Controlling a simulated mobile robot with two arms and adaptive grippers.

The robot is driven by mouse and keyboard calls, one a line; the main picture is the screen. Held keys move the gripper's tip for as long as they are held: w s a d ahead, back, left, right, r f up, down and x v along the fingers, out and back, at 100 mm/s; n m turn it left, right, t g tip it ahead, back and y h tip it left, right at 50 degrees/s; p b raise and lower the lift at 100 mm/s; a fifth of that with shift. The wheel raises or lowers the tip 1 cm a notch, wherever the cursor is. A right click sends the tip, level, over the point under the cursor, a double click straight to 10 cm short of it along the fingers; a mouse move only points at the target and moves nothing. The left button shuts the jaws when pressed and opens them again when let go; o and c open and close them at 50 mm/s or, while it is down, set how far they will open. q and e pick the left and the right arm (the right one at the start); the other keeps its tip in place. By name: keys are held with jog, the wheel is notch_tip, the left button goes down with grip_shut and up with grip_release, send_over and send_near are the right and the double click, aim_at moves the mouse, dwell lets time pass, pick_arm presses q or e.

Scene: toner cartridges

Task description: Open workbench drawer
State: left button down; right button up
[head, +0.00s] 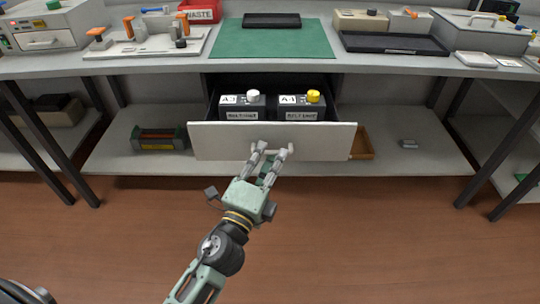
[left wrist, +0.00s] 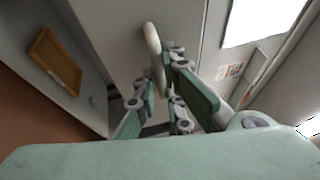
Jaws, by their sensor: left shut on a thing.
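The workbench drawer (head: 215,143) has a pale front panel and is pulled out below the middle of the bench top. Two dark cartridges stand inside it: one labelled A3 (head: 241,106) with a white cap and one labelled A4 (head: 302,106) with a yellow cap. My left gripper (head: 270,150) is at the middle of the drawer front, shut on the pale handle. In the left wrist view the handle (left wrist: 152,45) is a white bar, and my left gripper's fingers (left wrist: 160,85) are around its lower part. My right gripper does not show.
A green mat (head: 272,40) lies on the bench top above the drawer. A red WASTE bin (head: 200,12) and a black tray (head: 395,44) stand on the bench. The lower shelf holds a green and orange unit (head: 158,139) and a wooden tray (head: 362,143). The floor in front is clear.

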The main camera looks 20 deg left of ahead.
pick_arm(q)
jog(key=shift+f, duration=0.15)
jog(key=c, duration=1.9)
grip_release()
jog(key=shift+o, duration=0.2)
jog(key=v, duration=0.7)
jog(key=shift+s, duration=0.25)
jog(key=shift+a, duration=0.1)
